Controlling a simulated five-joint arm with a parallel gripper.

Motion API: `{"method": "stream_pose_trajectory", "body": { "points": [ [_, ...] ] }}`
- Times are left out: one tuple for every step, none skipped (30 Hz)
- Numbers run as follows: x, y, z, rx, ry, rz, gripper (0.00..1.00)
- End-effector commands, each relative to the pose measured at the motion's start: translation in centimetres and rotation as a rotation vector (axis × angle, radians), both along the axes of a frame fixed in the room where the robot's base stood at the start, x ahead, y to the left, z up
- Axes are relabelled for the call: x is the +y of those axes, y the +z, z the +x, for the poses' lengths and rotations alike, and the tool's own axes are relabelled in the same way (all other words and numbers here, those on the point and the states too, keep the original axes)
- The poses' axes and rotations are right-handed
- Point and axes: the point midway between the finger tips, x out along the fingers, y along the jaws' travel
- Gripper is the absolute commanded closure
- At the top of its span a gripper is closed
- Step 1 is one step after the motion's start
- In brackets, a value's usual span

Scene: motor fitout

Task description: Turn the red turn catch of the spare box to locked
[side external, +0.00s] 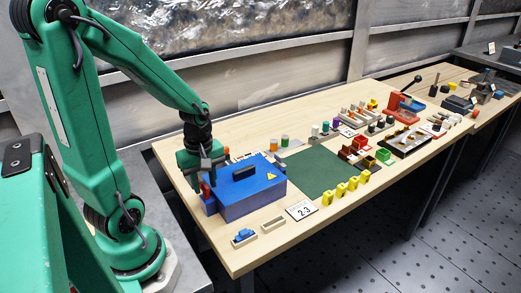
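The spare box appears to be the blue box (250,196) with a black handle on its lid and a yellow warning label. It stands near the left end of the wooden table. A small red-orange part (205,189) shows at the box's left end and looks like the turn catch; its position is too small to read. My gripper (205,174) points down at that left end, just above or at the red part. I cannot tell whether it touches it. The fingers are small and partly hidden, so their opening is unclear.
A green mat (312,171) lies right of the box. A card marked 23 (301,210), a small blue part (243,236) and a light block (273,224) lie in front. Yellow pieces (340,188) line the mat's front edge. Coloured cylinders (279,142) stand behind the box.

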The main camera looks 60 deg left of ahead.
Motion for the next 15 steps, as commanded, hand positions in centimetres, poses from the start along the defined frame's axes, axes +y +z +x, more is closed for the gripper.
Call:
{"method": "stream_pose_trajectory", "body": {
  "points": [
    [0.00,-0.01,-0.01,0.000,0.000,0.000,0.68],
    [0.00,0.00,-0.01,0.000,0.000,0.000,0.68],
    [0.00,0.00,-0.01,0.000,0.000,0.000,0.68],
    [0.00,0.01,0.00,0.000,0.000,0.000,0.68],
    [0.00,0.01,0.00,0.000,0.000,0.000,0.72],
    [0.00,0.01,0.00,0.000,0.000,0.000,0.80],
    [0.00,0.02,0.00,0.000,0.000,0.000,0.86],
    [0.00,0.02,0.00,0.000,0.000,0.000,0.92],
    [0.00,0.02,0.00,0.000,0.000,0.000,1.00],
    [0.00,0.02,0.00,0.000,0.000,0.000,1.00],
    [0.00,0.03,0.00,0.000,0.000,0.000,1.00],
    [0.00,0.03,0.00,0.000,0.000,0.000,1.00],
    [0.00,0.03,0.00,0.000,0.000,0.000,1.00],
    [0.00,0.03,0.00,0.000,0.000,0.000,1.00],
    [0.00,0.03,0.00,0.000,-0.001,0.000,1.00]
  ]
}}
